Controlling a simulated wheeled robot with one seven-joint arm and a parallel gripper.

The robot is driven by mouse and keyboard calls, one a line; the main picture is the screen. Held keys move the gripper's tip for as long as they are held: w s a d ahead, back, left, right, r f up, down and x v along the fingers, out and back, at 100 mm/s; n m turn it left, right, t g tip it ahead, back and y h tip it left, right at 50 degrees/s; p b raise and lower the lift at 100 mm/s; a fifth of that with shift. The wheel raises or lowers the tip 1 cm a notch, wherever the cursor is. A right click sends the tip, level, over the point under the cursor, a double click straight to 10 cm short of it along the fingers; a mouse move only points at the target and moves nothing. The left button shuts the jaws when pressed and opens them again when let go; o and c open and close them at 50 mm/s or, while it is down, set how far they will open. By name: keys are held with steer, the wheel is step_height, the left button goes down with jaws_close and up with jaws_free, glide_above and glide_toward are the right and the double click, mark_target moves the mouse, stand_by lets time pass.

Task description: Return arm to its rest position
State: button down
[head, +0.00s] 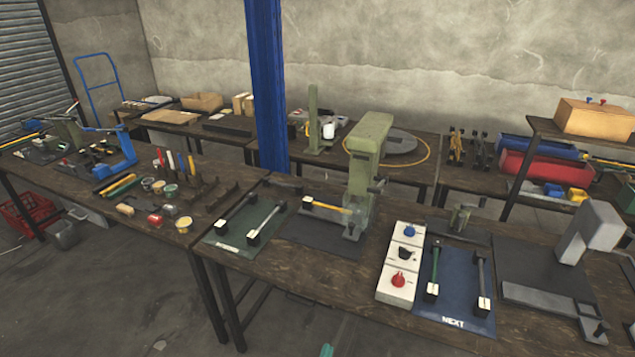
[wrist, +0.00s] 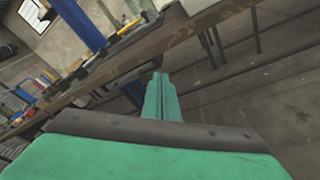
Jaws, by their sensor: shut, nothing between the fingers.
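My gripper (wrist: 160,95) shows in the wrist view as green fingers pressed together, shut and empty. It points out over the floor, apart from the front edge of the wooden workbench (wrist: 120,62). In the head view only a small green tip (head: 327,350) shows at the bottom edge, in front of the bench and below its top. The rest of my arm is hidden from the head view.
The bench holds a tall green press (head: 368,150), a control box (head: 401,262) with knobs, a blue NEXT mat (head: 457,300), a green mat (head: 232,235) and a grey press (head: 595,228). A blue column (head: 267,85) stands behind. Floor (head: 120,290) at the left front is clear.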

steer(key=s+a+f+m+y, duration=0.1)
steer(key=s+m, duration=0.5)
steer(key=s, duration=0.4)
steer(key=s+a+f+m+y, duration=0.1)
steer(key=s+a+m+y, duration=0.1)
steer(key=s+m, duration=0.5)
steer(key=s+r+m, duration=0.5)
steer(key=s+m, duration=0.1)
steer(key=s, duration=0.3)
steer(key=s+r+m, duration=0.5)
steer(key=s+m, duration=0.1)
steer(key=s, duration=0.3)
steer(key=shift+d+r+m+g, duration=0.3)
steer(key=shift+d, duration=0.05)
